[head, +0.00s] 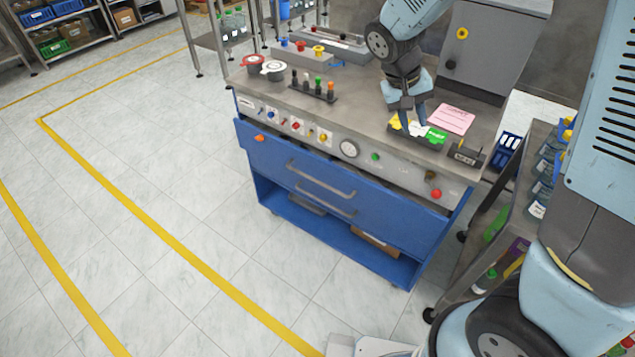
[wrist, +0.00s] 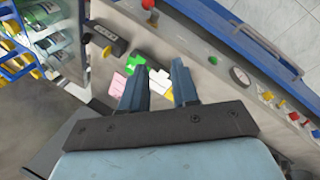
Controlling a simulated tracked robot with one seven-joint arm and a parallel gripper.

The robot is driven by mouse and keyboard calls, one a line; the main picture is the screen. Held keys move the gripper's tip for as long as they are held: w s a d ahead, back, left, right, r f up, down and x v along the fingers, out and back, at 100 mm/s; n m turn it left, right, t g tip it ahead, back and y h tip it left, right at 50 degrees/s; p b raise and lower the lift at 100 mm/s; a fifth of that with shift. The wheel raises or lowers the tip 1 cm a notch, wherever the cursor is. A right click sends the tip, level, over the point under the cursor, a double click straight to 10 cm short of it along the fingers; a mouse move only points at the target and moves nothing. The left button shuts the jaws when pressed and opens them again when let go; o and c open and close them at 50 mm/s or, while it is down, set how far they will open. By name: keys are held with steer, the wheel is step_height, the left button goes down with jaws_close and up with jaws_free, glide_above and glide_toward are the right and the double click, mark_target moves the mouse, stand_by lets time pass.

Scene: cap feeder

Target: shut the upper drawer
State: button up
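The upper drawer (head: 275,163) is in the blue cabinet under the workbench (head: 225,106) in the head view. Its wide blue front stands out from the bench, with a dark gap behind its top edge, so it looks pulled out. A grey bar handle (head: 320,180) crosses its front. In the wrist view the drawer's blue edge (wrist: 262,40) runs along the upper right. My gripper (head: 412,119) is above the bench top, over a tray of coloured cards, well behind the drawer and apart from it. In the wrist view my gripper (wrist: 160,85) has its fingers apart with nothing seen between them.
The bench's front panel carries knobs, buttons and a round gauge (head: 349,149). Green, white and yellow cards (head: 436,135) lie under my gripper, with a pink sheet (head: 452,119) beside them. A bottle rack (head: 541,190) stands right. The floor left of the cabinet is clear.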

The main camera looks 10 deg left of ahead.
steer(key=a+f+n+t+h, duration=0.3)
steer(key=a+f+t+h, duration=0.1)
steer(key=a+f, duration=1.1)
steer(key=n+t+y, duration=0.2)
steer(key=n+t, duration=0.5)
steer(key=t, duration=0.2)
glide_toward(318, 181)
steer(key=shift+n, duration=0.3)
steer(key=x, duration=1)
steer(key=shift+w+f, duration=0.1)
steer(key=shift+f, duration=0.25)
steer(key=shift+c, duration=0.3)
jaws_close()
